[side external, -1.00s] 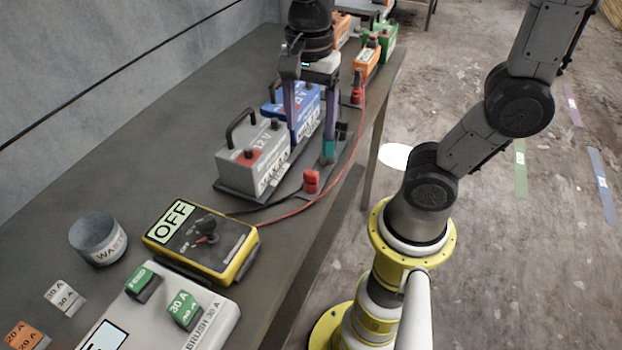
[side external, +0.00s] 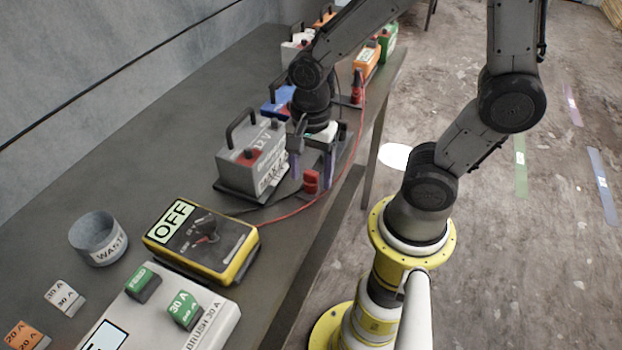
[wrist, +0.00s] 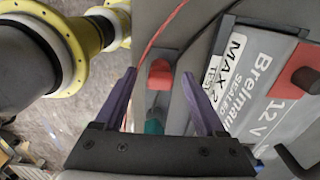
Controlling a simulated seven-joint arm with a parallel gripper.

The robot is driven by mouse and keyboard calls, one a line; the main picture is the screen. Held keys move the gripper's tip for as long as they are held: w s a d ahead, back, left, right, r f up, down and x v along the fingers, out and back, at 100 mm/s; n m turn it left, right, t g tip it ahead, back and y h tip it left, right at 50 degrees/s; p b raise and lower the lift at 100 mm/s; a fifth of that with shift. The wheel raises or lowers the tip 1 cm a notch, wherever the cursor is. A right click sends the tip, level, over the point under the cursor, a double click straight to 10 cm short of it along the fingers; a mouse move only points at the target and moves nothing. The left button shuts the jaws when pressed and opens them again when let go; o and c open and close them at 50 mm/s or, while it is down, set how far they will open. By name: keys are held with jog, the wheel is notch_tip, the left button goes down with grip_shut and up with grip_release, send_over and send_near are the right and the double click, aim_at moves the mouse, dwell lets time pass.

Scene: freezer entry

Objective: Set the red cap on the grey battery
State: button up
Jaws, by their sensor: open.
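The grey battery (side external: 246,170), with a black handle and a 12 V label, stands on the table. It fills the right of the wrist view (wrist: 262,98), with a red terminal piece at its corner. The red cap (side external: 311,182) sits upright in a dark holder beside the battery, on the side toward my base; it also shows in the wrist view (wrist: 160,75). My gripper (side external: 312,174) is low over the cap, fingers pointing down. In the wrist view the open fingers (wrist: 158,76) appear on either side of the cap, apart from it.
A blue battery (side external: 275,103) stands behind the grey one, partly hidden by my arm. A teal piece (wrist: 153,127) lies below the red cap in the wrist view. A yellow meter (side external: 203,242) with red and black leads and a waste cup (side external: 98,238) stand nearer the camera.

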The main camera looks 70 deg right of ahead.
aim_at(313, 172)
jog(key=shift+f, duration=0.25)
grip_shut()
jog(key=shift+r, duration=0.15)
jog(key=shift+r, duration=0.2)
jog(key=r, duration=0.3)
jog(key=shift+s+r, duration=0.15)
jog(key=shift+s, duration=0.05)
jog(key=s+r, duration=1.3)
jog(key=shift+s+d, duration=0.3)
jog(key=shift+d, duration=0.05)
